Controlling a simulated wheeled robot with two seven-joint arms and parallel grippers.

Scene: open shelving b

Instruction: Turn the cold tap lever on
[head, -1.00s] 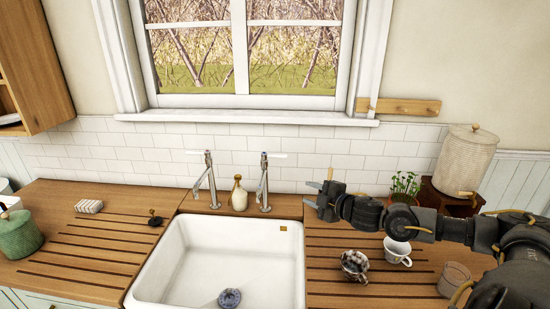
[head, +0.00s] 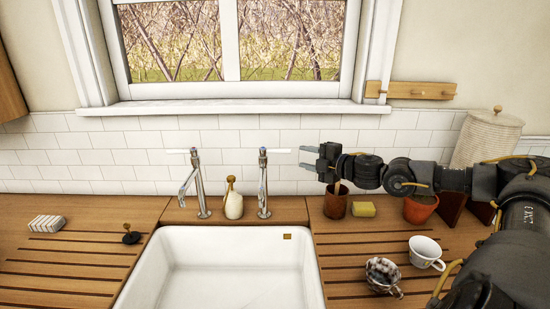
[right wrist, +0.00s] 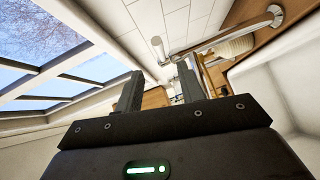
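Two chrome taps stand behind the white sink. The right tap (head: 263,188) has a white lever (head: 281,151) pointing right; the left tap (head: 197,188) has a white lever (head: 177,151) pointing left. I cannot tell from markings which is cold. My right gripper (head: 302,156) is open and empty, its fingers pointing left just beside the right lever's end, seemingly apart from it. In the right wrist view the two fingers (right wrist: 162,70) are spread, with the white lever end (right wrist: 157,47) beyond the gap. My left gripper is out of view.
The sink (head: 215,265) lies in front of the taps. A cream bottle (head: 234,205) stands between them. A brown pot (head: 335,205), a yellow sponge (head: 363,209) and a terracotta pot (head: 420,209) are below my right arm. Two cups, one white (head: 426,252), stand on the right drainer.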

